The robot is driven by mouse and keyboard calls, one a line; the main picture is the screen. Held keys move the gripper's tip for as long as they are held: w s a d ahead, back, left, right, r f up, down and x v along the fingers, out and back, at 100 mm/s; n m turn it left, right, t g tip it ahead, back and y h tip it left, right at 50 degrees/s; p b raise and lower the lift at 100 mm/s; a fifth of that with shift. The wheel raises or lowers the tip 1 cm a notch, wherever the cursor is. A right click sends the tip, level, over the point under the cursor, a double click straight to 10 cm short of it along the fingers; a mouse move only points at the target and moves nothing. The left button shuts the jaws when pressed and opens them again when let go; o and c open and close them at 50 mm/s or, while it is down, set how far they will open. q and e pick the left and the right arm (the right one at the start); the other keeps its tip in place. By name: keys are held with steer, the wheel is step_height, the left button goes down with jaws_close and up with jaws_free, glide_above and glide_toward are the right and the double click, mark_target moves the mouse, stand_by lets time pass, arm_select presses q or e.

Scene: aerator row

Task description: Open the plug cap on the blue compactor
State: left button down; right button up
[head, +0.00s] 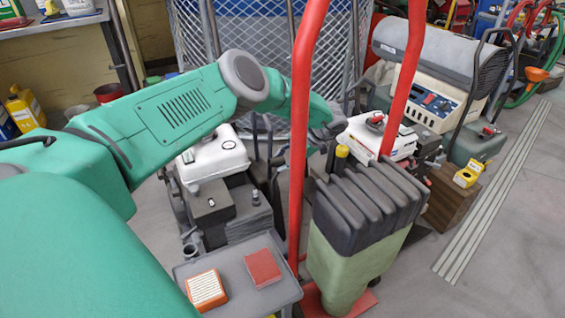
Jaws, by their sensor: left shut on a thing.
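My left arm reaches in from the left, and my left gripper (335,146) is at its far end, partly behind a red tubular handle. The cap is just behind a dark ribbed block. I cannot make out a clearly blue compactor body around it. My right gripper is not in view.
The red handle (304,130) rises close to my forearm. The ribbed block (368,205) stands in front on a pale green body. A grey tray (235,275) holds two filters. White-tanked engines stand left (212,158) and right (375,138).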

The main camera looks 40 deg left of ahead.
arm_select(q)
steer(key=c, duration=1.2)
jaws_free()
steer(key=shift+f, duration=0.15)
steer(key=shift+a, duration=0.1)
step_height(320, 180, up, 10)
steer(key=shift+w+f, duration=0.1)
